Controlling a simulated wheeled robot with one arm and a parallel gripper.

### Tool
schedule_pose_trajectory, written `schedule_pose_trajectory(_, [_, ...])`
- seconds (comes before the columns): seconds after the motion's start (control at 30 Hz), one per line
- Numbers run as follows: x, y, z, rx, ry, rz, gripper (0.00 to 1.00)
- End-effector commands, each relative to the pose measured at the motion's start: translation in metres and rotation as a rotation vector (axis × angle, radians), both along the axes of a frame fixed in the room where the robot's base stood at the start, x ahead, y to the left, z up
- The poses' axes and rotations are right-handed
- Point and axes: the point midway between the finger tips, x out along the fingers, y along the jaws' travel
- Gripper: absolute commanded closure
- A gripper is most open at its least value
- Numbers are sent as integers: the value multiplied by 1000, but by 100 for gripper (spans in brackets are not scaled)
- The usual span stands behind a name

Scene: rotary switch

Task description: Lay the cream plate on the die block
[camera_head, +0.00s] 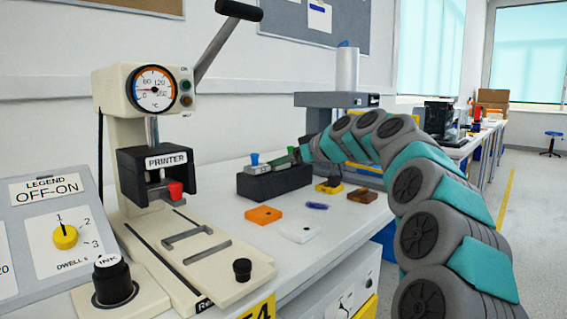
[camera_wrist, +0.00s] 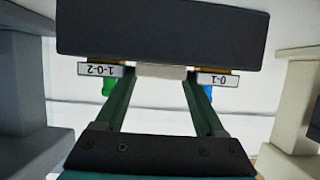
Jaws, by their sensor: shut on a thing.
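In the head view I cannot make the held plate out.
Label plates "1-0-2" (camera_wrist: 101,70) and "0-1" (camera_wrist: 218,79) flank the fingers, with a green and a blue knob. The printer press (camera_head: 155,175) stands left.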

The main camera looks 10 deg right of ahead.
Motion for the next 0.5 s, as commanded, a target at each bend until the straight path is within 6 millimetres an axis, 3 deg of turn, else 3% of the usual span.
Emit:
schedule_pose_trajectory(0.3, [0, 0, -4, 0, 0, 0, 83])
schedule_pose_trajectory(0.33, [0, 0, -3, 0, 0, 0, 26])
schedule_pose_trajectory(0.43, [0, 0, -2, 0, 0, 0, 16])
schedule_pose_trajectory(0.5, [0, 0, -2, 0, 0, 0, 16])
